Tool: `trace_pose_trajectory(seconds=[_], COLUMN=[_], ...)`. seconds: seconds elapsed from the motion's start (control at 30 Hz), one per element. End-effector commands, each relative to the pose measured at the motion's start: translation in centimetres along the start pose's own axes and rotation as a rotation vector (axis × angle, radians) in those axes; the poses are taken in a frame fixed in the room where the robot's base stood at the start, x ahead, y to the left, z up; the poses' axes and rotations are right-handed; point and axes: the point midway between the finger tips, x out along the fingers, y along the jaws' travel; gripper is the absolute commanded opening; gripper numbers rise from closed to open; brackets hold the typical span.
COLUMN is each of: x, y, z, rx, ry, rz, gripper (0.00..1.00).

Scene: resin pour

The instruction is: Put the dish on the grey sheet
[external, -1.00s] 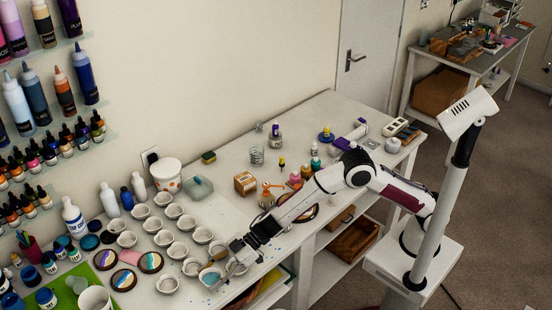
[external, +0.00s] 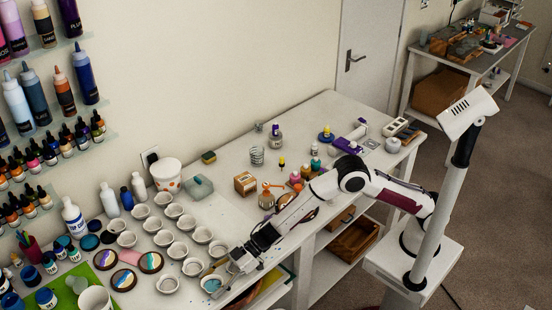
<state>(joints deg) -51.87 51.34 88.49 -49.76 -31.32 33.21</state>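A small white dish with blue in it (external: 212,284) sits at the front edge of the white bench, at the near end of a group of empty white dishes. My gripper (external: 229,270) is low over the bench, just right of this dish and very close to its rim. I cannot tell whether it touches the dish or whether its fingers are apart.
Several empty white dishes (external: 179,251) stand close together left of my gripper. Round painted pieces (external: 151,262) and a green mat (external: 78,288) lie farther left. A cardboard-coloured box (external: 245,184) and small bottles stand behind my arm.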

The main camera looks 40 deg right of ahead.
Motion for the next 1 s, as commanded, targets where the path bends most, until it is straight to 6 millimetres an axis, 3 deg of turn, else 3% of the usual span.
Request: trace_pose_trajectory(seconds=[0.57, 1.0], x=[-0.3, -3.9], y=[0.0, 0.1], z=[-0.3, -0.3], rx=[-0.001, 0.000], ry=[0.000, 0.000], rz=[0.000, 0.001], gripper=[0.68, 0.68])
